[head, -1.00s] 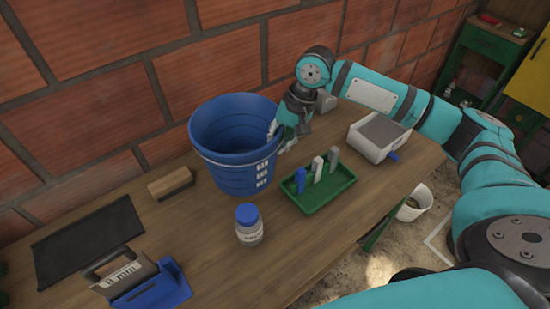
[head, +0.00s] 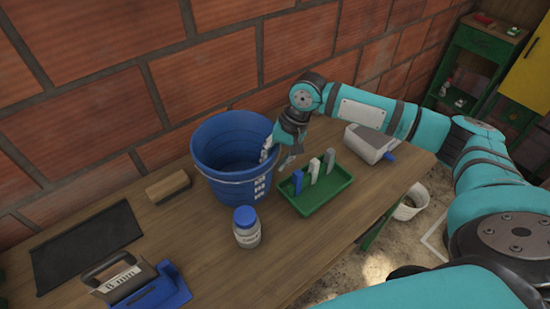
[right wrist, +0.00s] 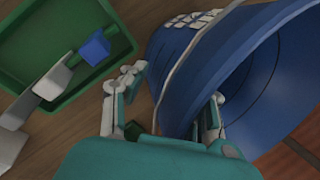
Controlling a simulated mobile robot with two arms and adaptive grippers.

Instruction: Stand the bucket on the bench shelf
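The blue bucket (head: 225,165) stands upright on the wooden bench (head: 215,250), near the brick wall. Its wire handle hangs down the front, and white label patches show on its right side. My right gripper (head: 279,154) is at the bucket's right rim. In the right wrist view its two fingers (right wrist: 168,102) are well apart, one outside the blue bucket wall (right wrist: 195,75) and one inside the mouth. The wall passes between them and is not pinched. The bucket's underside is hidden. My left gripper is not in view.
A green tray (head: 325,202) with upright blue, white and grey pieces stands close right of the bucket. A blue-lidded jar (head: 246,228) is just in front. A wooden block (head: 168,186), dark mat (head: 85,247) and blue-based caddy (head: 160,290) lie left. A grey-white box (head: 368,143) sits behind right.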

